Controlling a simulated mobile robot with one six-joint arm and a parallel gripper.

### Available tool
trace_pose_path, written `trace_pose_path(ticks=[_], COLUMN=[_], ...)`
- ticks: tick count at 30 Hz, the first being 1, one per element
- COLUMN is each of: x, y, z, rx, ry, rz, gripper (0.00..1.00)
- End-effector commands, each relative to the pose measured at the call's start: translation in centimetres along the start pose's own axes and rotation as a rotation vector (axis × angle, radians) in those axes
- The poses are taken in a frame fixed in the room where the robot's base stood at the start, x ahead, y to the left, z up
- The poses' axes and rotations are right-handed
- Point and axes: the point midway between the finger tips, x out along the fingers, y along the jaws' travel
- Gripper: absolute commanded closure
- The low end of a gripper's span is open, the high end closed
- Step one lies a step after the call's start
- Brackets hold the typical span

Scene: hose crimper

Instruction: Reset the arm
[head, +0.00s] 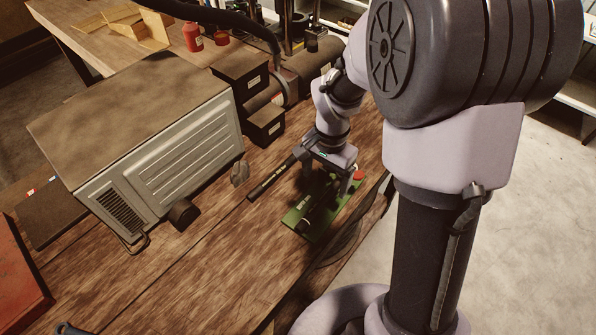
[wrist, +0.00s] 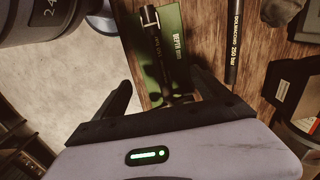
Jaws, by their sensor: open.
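My gripper (head: 325,180) is above the workbench with its fingers pointing down and apart. In the wrist view its two fingers (wrist: 162,84) stand wide open with nothing held between them. Below it a green plate (head: 301,226) with pale lettering lies on the bench; it also shows in the wrist view (wrist: 174,32). A short black hose piece (wrist: 154,45) lies along the plate. A second black hose (head: 270,181) with white lettering lies on the wood to the left of the plate, and on the right in the wrist view (wrist: 234,45).
A large grey metal box (head: 180,150) stands on the wooden bench (head: 215,255) at left. Small dark drawer boxes (head: 262,125) stand behind. A red knob (head: 358,175) shows by the gripper. Bench wood in front of the box is mostly clear.

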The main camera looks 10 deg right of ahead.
Motion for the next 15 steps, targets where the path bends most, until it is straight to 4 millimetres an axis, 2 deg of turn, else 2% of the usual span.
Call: trace_pose_path(ticks=[3, 5, 8, 10, 12, 15], x=[-0.3, -1.5, -4.4, -6.0, -6.8, -7.0], y=[0.0, 0.1, 1.2, 2.6, 4.1, 6.0], z=[0.2, 1.0, 4.1, 7.0, 9.9, 13.2], rx=[-0.01, -0.04, -0.142, -0.231, -0.315, -0.417], ry=[0.007, 0.028, 0.091, 0.142, 0.193, 0.256], rz=[-0.012, -0.047, -0.149, -0.229, -0.302, -0.384], gripper=[0.16, 0.16, 0.16, 0.16, 0.16, 0.16])
